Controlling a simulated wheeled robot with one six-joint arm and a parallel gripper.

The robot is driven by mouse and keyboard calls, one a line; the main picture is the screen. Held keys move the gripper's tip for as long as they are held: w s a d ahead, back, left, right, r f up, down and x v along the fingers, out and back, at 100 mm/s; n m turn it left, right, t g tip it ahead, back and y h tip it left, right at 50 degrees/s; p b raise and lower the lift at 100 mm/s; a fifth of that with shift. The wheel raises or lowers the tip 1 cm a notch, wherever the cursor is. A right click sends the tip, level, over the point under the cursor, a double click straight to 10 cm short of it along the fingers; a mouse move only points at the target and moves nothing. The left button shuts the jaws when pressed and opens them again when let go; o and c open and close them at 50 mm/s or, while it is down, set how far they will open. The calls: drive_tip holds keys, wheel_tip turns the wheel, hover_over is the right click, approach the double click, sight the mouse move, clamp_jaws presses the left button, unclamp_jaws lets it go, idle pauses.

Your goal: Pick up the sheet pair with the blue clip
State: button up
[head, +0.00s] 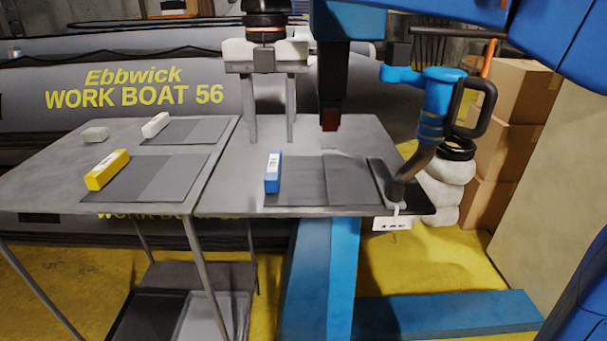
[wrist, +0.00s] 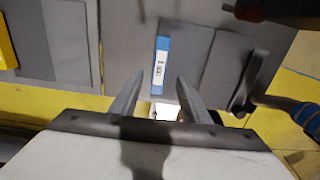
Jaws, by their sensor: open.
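The sheet pair (head: 305,182) lies flat on the right table, two overlapping dark grey sheets. Its blue clip (head: 272,172), with a white label, sits upright along the left edge. In the wrist view the clip (wrist: 161,64) shows just beyond my fingertips, with the grey sheets (wrist: 193,60) to its right. My gripper (head: 271,138) is open and empty, pointing down. In the head view its two fingers appear behind the clip. In the wrist view my gripper (wrist: 158,84) has a finger on each side of the clip's line. No contact with the clip shows.
A blue-handled tool (head: 435,115) stands at the right, its dark flat end (head: 382,182) beside the sheets. The left table (head: 50,170) holds sheets with a yellow clip (head: 107,170), sheets with a white clip (head: 155,125), and a pale block (head: 95,134). A grey boat (head: 70,75) lies behind.

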sight(273, 163)
drive_tip(key=shift+w+f, duration=0.1)
drive_tip(key=shift+f, duration=3.3)
clamp_jaws()
